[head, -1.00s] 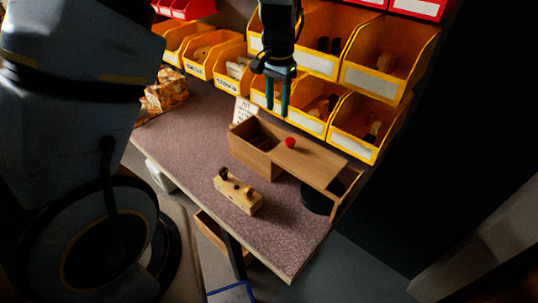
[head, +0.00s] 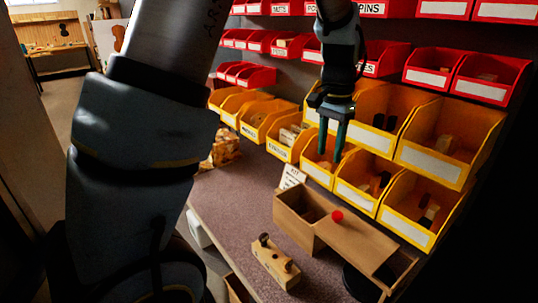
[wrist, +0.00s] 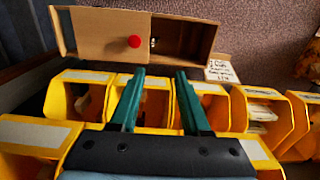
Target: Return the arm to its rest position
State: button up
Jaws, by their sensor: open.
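My gripper (head: 331,139) is open and empty, with its two green fingers pointing down in front of the yellow bins in the head view. In the wrist view my gripper (wrist: 156,85) shows its fingers apart, with nothing between them. The fingers overlap the yellow bins there, and the wooden box (wrist: 104,38) lies beyond the tips. My arm (head: 140,130) reaches across the left of the head view.
A wooden box (head: 345,241) with a red knob (head: 337,216) stands partly open on the bench (head: 235,190). A wooden block with dark knobs (head: 275,262) lies in front. Yellow bins (head: 430,160) and red bins (head: 435,78) line the back. The bench's left part is clear.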

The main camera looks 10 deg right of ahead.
jog(key=s+a+f+n, duration=0.1)
jog(key=a+n, duration=0.4)
jog(key=a, duration=1)
jog(key=s+a+f+n+t, duration=0.1)
jog(key=a+n, duration=0.4)
jog(key=a, duration=0.9)
jog(key=shift+s+a+f+n+t, duration=0.35)
jog(key=shift+s+f, duration=0.2)
jog(key=shift+s, duration=0.55)
